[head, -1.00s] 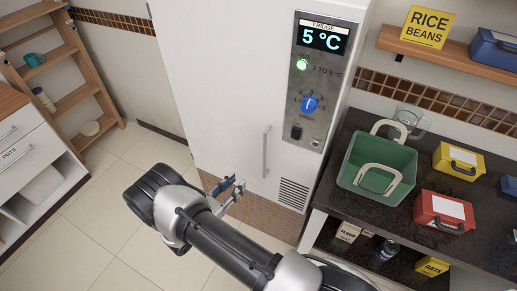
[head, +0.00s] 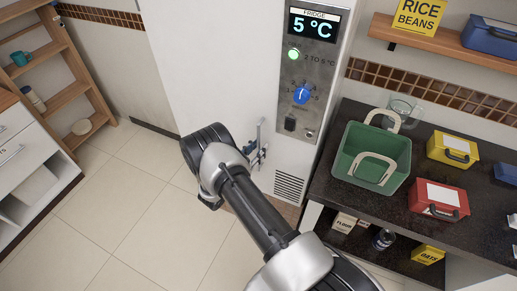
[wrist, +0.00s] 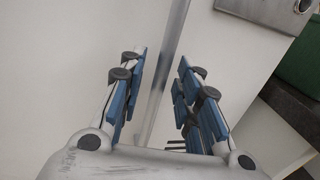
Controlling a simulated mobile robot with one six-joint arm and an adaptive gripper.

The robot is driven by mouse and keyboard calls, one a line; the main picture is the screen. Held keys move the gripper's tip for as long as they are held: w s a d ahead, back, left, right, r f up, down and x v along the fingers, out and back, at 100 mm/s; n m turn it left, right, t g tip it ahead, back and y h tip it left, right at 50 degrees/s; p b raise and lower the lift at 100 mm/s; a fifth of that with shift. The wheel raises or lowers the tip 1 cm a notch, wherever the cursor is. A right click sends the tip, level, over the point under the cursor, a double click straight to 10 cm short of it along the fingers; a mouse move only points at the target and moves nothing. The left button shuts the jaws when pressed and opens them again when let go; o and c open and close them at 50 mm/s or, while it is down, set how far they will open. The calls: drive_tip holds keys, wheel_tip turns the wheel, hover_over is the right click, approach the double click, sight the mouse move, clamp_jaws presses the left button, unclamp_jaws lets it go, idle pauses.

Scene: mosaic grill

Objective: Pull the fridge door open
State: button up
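The white fridge (head: 205,70) stands in the middle of the head view, its door closed. My gripper (head: 258,154) is at the lower part of the handle. In the wrist view, the handle (wrist: 168,75) runs down between the two blue-padded fingers of my gripper (wrist: 160,90). The fingers are apart, with visible space on both sides of the bar.
A dark counter (head: 330,190) on the right holds a green basket (head: 345,165), a red box (head: 438,200) and a yellow box (head: 452,150). A wooden shelf (head: 75,98) and a white cabinet (head: 30,155) stand at left. Tiled floor (head: 120,215) between is clear.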

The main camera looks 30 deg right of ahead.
drive_tip(key=shift+w+d, duration=0.15)
drive_tip(key=shift+d, duration=0.2)
drive_tip(key=shift+c, duration=0.2)
clamp_jaws()
idle(0.5)
